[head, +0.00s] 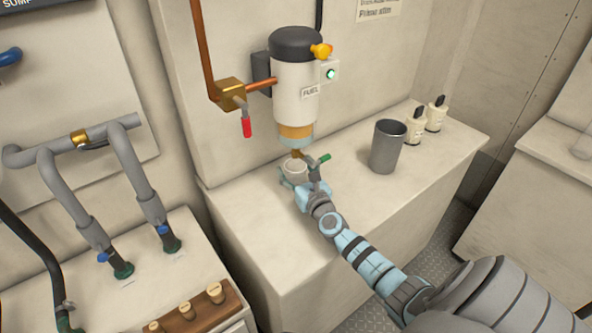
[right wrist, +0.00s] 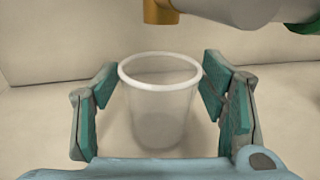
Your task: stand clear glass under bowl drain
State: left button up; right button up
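The clear glass (head: 294,170) stands upright on the pale counter below the filter's bowl (head: 295,133). In the right wrist view the glass (right wrist: 160,105) looks empty, and the brass drain (right wrist: 160,10) shows above and just behind its rim. My right gripper (head: 296,183) is low at the counter, with its fingers on either side of the glass. In the right wrist view the fingers (right wrist: 160,90) are spread around it, with thin gaps at its sides. A green-ended drain lever (head: 322,159) is close above my right gripper. My left gripper is not in view.
A copper pipe with a red-handled valve (head: 246,126) is left of the filter. The counter between filter and cup is clear.

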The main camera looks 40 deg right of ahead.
jog(key=shift+r, duration=0.2)
jog(key=shift+s+a+p, duration=0.1)
jog(key=shift+s+p, duration=0.25)
jog(key=p+v, duration=0.1)
jog(key=v, duration=1)
jog(key=shift+s, duration=0.2)
jog(key=shift+f, duration=0.1)
